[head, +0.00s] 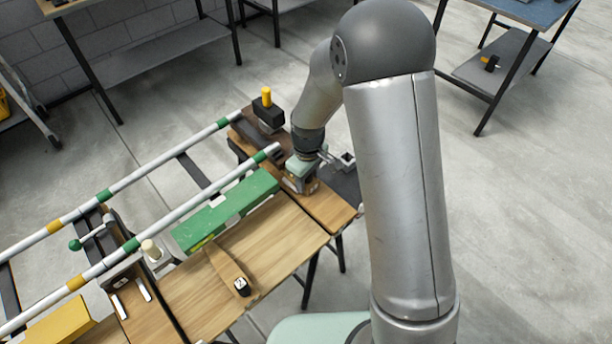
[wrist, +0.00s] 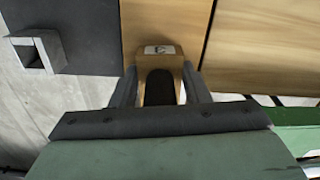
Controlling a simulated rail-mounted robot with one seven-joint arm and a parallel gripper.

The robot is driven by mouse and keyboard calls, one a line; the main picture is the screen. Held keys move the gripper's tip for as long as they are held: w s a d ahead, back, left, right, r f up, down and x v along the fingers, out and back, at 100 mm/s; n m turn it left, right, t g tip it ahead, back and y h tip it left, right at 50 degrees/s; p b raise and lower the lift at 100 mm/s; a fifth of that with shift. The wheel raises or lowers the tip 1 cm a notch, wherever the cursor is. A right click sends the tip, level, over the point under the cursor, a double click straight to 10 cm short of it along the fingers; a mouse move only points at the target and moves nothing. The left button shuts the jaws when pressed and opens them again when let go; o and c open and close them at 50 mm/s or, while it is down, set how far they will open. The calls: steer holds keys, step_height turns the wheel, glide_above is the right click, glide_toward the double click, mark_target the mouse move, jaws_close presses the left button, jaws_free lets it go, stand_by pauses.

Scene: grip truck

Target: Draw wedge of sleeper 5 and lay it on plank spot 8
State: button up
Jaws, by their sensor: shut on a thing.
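My gripper (head: 301,176) is at the far right end of the track, low over the wooden planks. In the wrist view my gripper (wrist: 160,90) is shut on a tan wooden wedge (wrist: 178,56), with one finger on each side. The wedge has a white label, not readable, and a dark patch. Its far end shows against the pale plank (wrist: 230,45); I cannot tell whether it touches. A second wedge (head: 224,263), with a black and white labelled end, lies on the planks (head: 280,235). The sleeper and spot numbers are not readable.
Two white rails (head: 150,233) with green and yellow bands run along the left. A green box (head: 225,214) lies beside the near rail, and a yellow box (head: 58,322) at lower left. A black block with a yellow knob (head: 267,112) and a square metal socket (head: 346,160) flank my gripper.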

mark_target(339, 216)
steer(key=shift+s+d, duration=0.25)
steer(key=shift+s, duration=0.35)
steer(key=shift+s+d+b, duration=0.2)
steer(key=shift+s+d, duration=1.6)
steer(key=shift+s, duration=0.3)
steer(key=shift+s+d+b, duration=0.2)
steer(key=shift+s+d, duration=1.55)
steer(key=shift+s, duration=0.3)
step_height(339, 216, up, 7)
steer(key=p, duration=0.5)
steer(key=shift+p, duration=0.3)
